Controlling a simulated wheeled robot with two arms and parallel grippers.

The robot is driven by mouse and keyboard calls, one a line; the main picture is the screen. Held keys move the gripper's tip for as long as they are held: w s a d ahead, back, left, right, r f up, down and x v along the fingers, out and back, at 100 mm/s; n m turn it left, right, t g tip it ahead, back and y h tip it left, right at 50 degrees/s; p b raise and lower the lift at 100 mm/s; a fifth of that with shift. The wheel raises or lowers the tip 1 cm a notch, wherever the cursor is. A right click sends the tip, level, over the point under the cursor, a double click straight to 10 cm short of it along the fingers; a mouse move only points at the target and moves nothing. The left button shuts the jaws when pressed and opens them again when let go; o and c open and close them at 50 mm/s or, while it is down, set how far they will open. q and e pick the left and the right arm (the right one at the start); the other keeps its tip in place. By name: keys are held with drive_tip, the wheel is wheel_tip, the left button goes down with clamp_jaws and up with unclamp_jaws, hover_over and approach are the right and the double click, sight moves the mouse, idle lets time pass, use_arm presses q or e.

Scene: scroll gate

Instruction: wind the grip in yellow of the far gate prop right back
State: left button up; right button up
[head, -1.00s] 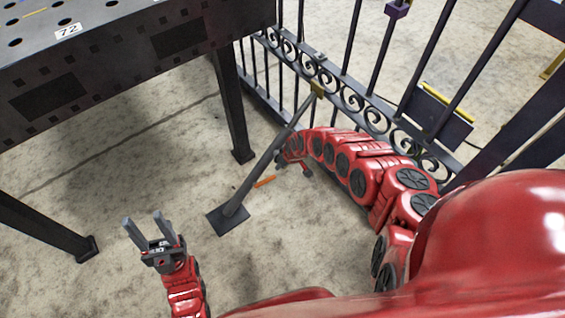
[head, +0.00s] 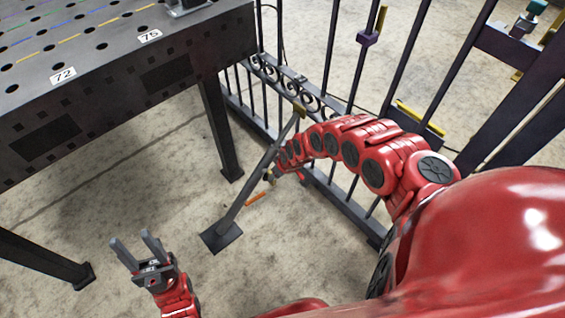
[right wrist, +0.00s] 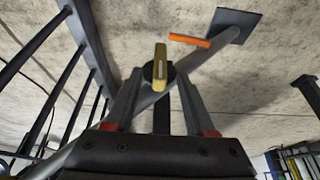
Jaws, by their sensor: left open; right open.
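A grey gate prop (head: 243,190) slants from a square foot plate on the floor up to the scrolled gate (head: 287,79). In the right wrist view its tube (right wrist: 205,58) runs behind my fingers. A yellow grip (right wrist: 160,68) on a dark round hub shows between my right gripper's (right wrist: 159,80) open fingertips; I cannot tell whether they touch it. An orange grip (right wrist: 189,40) sits nearer the foot plate and also shows in the head view (head: 256,199). My right gripper is mostly hidden in the head view. My left gripper (head: 137,250) is open and empty above the floor.
A dark perforated bench (head: 110,75) labelled 72 and 75 stands at the left, its legs near the prop. Gate bars and dark beams fill the right. Concrete floor (head: 110,190) is clear between the bench legs and my left gripper.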

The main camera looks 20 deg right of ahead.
drive_tip(key=p+v, duration=0.4)
drive_tip(key=v, duration=0.3)
drive_tip(key=shift+s, duration=0.15)
drive_tip(key=shift+r, duration=0.1)
